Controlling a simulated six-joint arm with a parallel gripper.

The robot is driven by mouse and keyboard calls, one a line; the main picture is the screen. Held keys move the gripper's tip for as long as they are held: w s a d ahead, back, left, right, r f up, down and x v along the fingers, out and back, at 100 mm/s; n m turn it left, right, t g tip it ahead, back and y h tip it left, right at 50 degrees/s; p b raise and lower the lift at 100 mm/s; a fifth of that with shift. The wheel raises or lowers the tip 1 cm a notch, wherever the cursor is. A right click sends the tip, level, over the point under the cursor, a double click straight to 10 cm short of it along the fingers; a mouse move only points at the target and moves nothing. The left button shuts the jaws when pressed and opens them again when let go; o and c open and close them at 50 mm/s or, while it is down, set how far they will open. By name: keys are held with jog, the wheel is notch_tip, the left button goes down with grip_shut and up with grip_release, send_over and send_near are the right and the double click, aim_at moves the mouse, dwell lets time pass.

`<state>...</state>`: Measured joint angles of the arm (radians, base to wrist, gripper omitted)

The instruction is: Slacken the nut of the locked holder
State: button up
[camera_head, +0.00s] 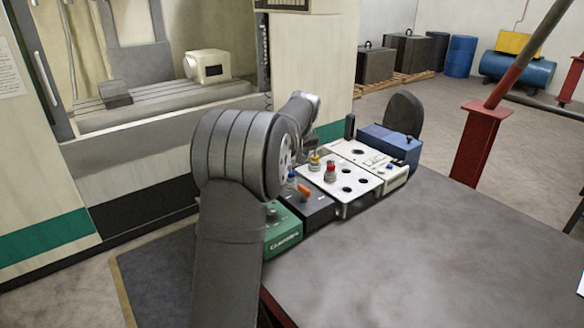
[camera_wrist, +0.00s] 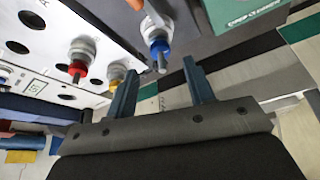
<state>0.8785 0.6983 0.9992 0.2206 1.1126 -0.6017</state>
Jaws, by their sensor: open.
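A holder with a blue ring and a pale nut (camera_wrist: 155,24) stands at the dark block (camera_wrist: 200,42), beside an orange lever (camera_wrist: 135,4). In the head view the blue ring (camera_head: 292,174) shows just past my arm, with the orange lever (camera_head: 304,191) close by on the dark block (camera_head: 318,210). My gripper (camera_wrist: 162,88) is open, its two dark fingers apart with nothing between them. The blue-ringed holder appears just beyond the fingertips, not touching them. My gripper is hidden behind my arm in the head view. Whether the holder is locked cannot be told.
A white rack (camera_head: 348,190) with several round holes carries a red-ringed holder (camera_head: 330,172) and a yellow-ringed holder (camera_head: 314,161). A green box (camera_head: 283,236) stands at the near end of the row, a blue box (camera_head: 390,146) at the far end. The grey table (camera_head: 430,250) is clear in front.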

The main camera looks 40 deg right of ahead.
jog(key=v, duration=1.2)
jog(key=shift+s+r, duration=0.2)
jog(key=shift+r, duration=0.1)
jog(key=shift+a+f, duration=0.1)
jog(key=x, duration=1.7)
jog(key=shift+w+f, duration=0.1)
jog(key=shift+w, duration=0.05)
jog(key=shift+f, duration=0.15)
jog(key=shift+r+m+h, duration=0.2)
jog(key=shift+m+h, duration=0.1)
jog(key=shift+m, duration=0.3)
jog(key=m, duration=0.2)
jog(key=m+g+h, duration=0.1)
jog(key=m, duration=0.3)
jog(key=shift+w+a+g+h, duration=0.2)
jog(key=shift+w+g+h, duration=0.1)
jog(key=shift+h, duration=0.1)
jog(key=v, duration=0.9)
jog(key=shift+r, duration=0.2)
jog(key=shift+f, duration=0.1)
